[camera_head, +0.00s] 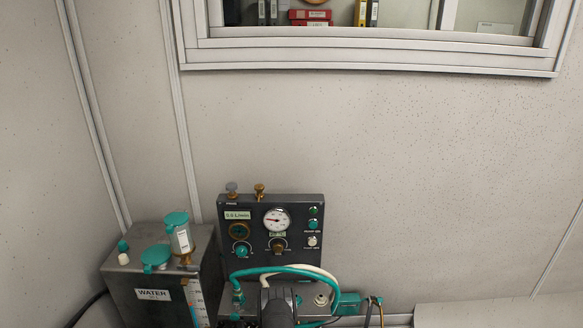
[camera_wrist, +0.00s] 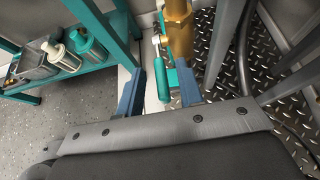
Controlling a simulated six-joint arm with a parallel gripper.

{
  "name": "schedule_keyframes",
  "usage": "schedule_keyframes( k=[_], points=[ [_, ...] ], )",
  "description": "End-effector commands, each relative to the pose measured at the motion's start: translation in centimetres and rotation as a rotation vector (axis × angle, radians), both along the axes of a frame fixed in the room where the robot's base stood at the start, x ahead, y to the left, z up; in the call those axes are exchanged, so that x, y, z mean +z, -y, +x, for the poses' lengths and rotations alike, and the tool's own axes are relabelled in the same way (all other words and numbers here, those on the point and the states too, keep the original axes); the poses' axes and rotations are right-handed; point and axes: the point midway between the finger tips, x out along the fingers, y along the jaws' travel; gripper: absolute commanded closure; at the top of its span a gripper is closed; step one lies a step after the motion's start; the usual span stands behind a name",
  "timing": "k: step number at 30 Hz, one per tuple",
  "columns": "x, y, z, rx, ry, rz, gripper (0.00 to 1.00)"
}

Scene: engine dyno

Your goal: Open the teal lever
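The teal lever (camera_wrist: 163,88) shows in the wrist view as a rounded teal handle on a thin metal stem, pointing down the picture. It sits beside an upright brass pipe or valve body (camera_wrist: 181,28). My gripper (camera_wrist: 160,70) has its two blue fingers apart, one to the left of the lever and one to the right. Gaps show between the handle and both fingers, so nothing is gripped. In the head view I cannot pick out the lever or the fingertips with certainty.
In the wrist view, a teal frame (camera_wrist: 93,20) stands left, with teal-and-clear containers (camera_wrist: 88,46) on its shelf. Diamond-plate floor (camera_wrist: 285,80) lies right. In the head view, a dark gauge panel (camera_head: 256,214) stands beside a WATER tank (camera_head: 125,278); teal and white hoses cross the front.

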Motion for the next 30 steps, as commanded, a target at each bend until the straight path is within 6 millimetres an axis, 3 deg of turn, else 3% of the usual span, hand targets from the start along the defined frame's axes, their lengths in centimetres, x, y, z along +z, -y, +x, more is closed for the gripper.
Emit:
schedule_keyframes(
  k=[9, 20, 30],
  points=[
    [1.4, -0.5, 0.0, 0.004, 0.002, -0.166, 0.66],
    [5.8, 5.6, 0.1, -0.003, 0.002, -0.167, 0.66],
    [1.6, 0.2, -0.2, 0.005, 0.001, -0.166, 0.66]
  ],
)
